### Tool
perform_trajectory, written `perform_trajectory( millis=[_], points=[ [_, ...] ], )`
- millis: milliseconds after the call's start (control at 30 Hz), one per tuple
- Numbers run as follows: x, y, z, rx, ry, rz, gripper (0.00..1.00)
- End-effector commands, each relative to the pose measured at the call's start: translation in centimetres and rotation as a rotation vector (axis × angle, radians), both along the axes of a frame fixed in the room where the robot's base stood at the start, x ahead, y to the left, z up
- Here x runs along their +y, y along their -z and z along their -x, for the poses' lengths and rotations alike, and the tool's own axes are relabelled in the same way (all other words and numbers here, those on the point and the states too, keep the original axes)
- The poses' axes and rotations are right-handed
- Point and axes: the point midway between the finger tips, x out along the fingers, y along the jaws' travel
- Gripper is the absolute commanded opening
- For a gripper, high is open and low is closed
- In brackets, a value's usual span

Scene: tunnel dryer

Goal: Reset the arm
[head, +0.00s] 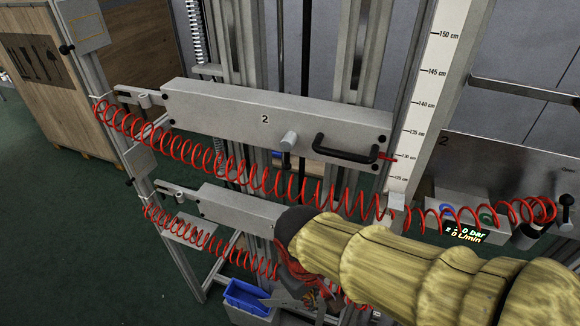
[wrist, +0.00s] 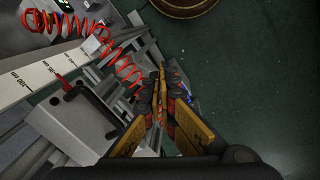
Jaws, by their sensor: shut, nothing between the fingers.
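My gripper (wrist: 163,80) shows in the wrist view with its yellow and black fingers together and nothing between them. It points down past the grey frame, with dark green floor beyond. In the head view my arm, in a yellowish ribbed sleeve, reaches in from the lower right across the lower grey beam. The gripper end is low in the picture and mostly hidden among red hoses and dark parts.
A grey beam marked 2 (head: 265,119) carries a black handle (head: 347,146). A lower beam (head: 237,209) lies beside my arm. Red coiled hoses (head: 262,181) hang close by. A white height scale (head: 424,110) stands right of the beam. A blue bin (head: 246,296) is low down. Open floor (head: 85,230) lies left.

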Motion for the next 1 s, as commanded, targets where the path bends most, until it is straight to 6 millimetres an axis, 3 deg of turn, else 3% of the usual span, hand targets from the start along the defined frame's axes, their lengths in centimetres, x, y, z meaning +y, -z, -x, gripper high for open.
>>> perform_trajectory(
  millis=[233, 500, 700, 1000],
  points=[
    [-6.5, -6.0, 0.8, -0.199, 0.310, -0.218, 0.00],
    [-13.0, -11.5, 1.3, -0.415, 0.536, -0.274, 0.00],
    [-14.7, -12.0, 1.4, -0.442, 0.597, -0.266, 0.00],
    [-14.8, -12.0, 1.4, -0.443, 0.599, -0.265, 0.00]
  ],
)
